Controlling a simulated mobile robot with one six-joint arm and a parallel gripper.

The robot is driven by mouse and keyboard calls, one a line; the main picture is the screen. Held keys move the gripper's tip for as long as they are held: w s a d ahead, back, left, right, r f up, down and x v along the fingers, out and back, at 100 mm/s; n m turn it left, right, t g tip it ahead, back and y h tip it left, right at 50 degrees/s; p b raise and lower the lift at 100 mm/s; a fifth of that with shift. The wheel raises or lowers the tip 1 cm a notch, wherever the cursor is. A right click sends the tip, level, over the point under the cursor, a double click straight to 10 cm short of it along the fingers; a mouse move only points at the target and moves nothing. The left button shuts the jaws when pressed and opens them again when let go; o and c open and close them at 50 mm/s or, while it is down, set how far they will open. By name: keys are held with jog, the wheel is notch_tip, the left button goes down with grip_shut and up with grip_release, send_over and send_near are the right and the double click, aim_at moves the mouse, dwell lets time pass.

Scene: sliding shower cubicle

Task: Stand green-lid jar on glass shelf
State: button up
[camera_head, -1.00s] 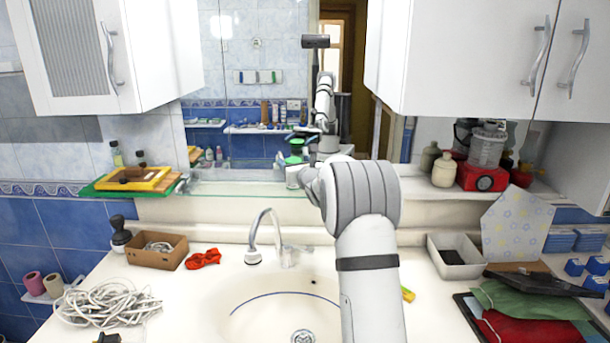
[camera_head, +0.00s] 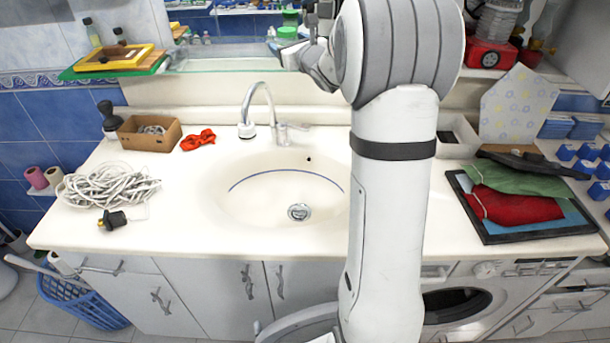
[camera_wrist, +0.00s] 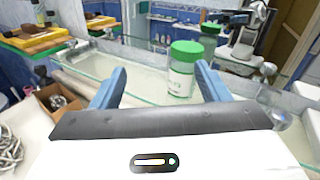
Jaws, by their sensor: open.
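The green-lid jar (camera_wrist: 182,70) is white with a label and stands upright on the glass shelf (camera_wrist: 140,98) in the wrist view. Its green lid (camera_head: 288,32) shows small in the head view, above my gripper. The glass shelf (camera_head: 215,65) runs along the mirror. My gripper (camera_wrist: 162,68) is open, with its two blue fingers apart. The jar appears between and just beyond the fingertips, nearer the right finger, with a gap to each finger visible. In the head view my own arm hides part of the shelf.
A yellow tray (camera_head: 115,57) lies at the shelf's left end. A red appliance (camera_head: 488,53) stands at right. Below are the tap (camera_head: 262,105), basin (camera_head: 285,190), brown box (camera_head: 148,133) and coiled cable (camera_head: 105,187). The mirror behind the shelf shows reflections.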

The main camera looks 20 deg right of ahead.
jog(key=s+a+r+n+g+y, duration=0.1)
jog(key=s+a+n+g+y, duration=0.3)
jog(key=s+a+n, duration=0.65)
jog(key=s+a+f+n+g+y, duration=0.2)
jog(key=s+a+f+n+g, duration=0.25)
jog(key=s+a+n, duration=0.55)
jog(key=s+d+f+n+g+h, duration=0.2)
jog(key=s+f+n, duration=0.1)
jog(key=s, duration=0.4)
jog(key=s+d+f+n+g+h, duration=0.2)
jog(key=s+n, duration=0.3)
jog(key=s, duration=0.3)
jog(key=s+d+f+n+g+h, duration=0.2)
jog(key=s+d+f+n+h, duration=0.1)
jog(key=s, duration=0.4)
jog(key=shift+s+d+f+n+h, duration=0.25)
jog(key=shift+s+f+n+h, duration=0.15)
jog(key=shift+f+n, duration=0.35)
jog(key=shift+r, duration=0.1)
